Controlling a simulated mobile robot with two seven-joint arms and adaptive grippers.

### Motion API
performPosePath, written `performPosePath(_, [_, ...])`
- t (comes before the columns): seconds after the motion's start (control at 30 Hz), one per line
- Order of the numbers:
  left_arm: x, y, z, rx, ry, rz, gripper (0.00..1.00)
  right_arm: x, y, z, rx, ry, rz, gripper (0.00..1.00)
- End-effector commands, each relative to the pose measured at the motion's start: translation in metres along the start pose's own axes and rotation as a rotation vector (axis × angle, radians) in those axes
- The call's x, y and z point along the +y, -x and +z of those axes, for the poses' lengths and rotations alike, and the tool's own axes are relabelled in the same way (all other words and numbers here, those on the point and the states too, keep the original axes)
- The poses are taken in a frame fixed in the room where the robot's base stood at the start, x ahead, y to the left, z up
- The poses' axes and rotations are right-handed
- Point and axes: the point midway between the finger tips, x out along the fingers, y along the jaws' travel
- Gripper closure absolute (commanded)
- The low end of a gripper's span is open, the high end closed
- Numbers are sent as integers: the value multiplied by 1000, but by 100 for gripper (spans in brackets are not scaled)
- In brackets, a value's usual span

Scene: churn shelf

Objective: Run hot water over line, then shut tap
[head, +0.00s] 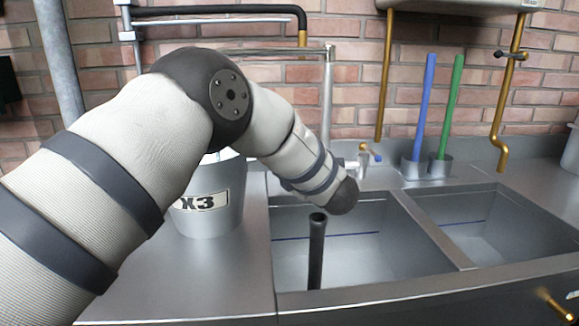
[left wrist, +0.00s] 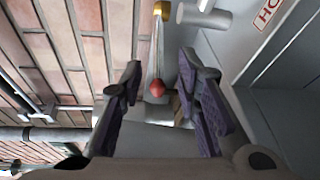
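The left sink basin (head: 400,258) has a thin blue line (head: 345,236) along its far wall; I cannot tell whether water lies in it. A dark standpipe (head: 316,250) stands upright in it. The steel tap column (head: 327,100) rises behind the basin. My left arm reaches over the basin's back left corner and hides its gripper in the head view. In the left wrist view my left gripper (left wrist: 158,72) is open. A tap lever with a red knob (left wrist: 157,88) lies between its fingers, apparently touching neither. A red-lettered label (left wrist: 267,12) shows beside it. My right gripper is out of view.
A grey bucket marked X3 (head: 208,222) stands left of the basin, close under my left arm. A second basin (head: 495,225) is on the right. Blue (head: 424,105) and green (head: 450,105) rods stand in holders behind. Brass pipes (head: 385,75) run down the brick wall.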

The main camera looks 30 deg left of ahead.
Motion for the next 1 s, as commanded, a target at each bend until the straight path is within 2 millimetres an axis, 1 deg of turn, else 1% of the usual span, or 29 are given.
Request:
performPosePath(0.03, [1, 14, 1, -5, -1, 1, 70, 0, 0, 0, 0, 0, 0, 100])
performPosePath(0.1, [1, 33, 1, -4, -1, 0, 70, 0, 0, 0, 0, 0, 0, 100])
performPosePath(0.2, [0, 55, 0, -3, -1, 1, 70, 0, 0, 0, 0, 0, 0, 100])
performPosePath(0.33, [0, 73, 0, -2, 0, 1, 70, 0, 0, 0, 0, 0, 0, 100])
performPosePath(0.47, [0, 78, 0, -1, 0, 1, 70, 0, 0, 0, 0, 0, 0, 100])
performPosePath(1.0, [0, 77, 0, 0, 0, 0, 70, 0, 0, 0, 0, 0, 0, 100])
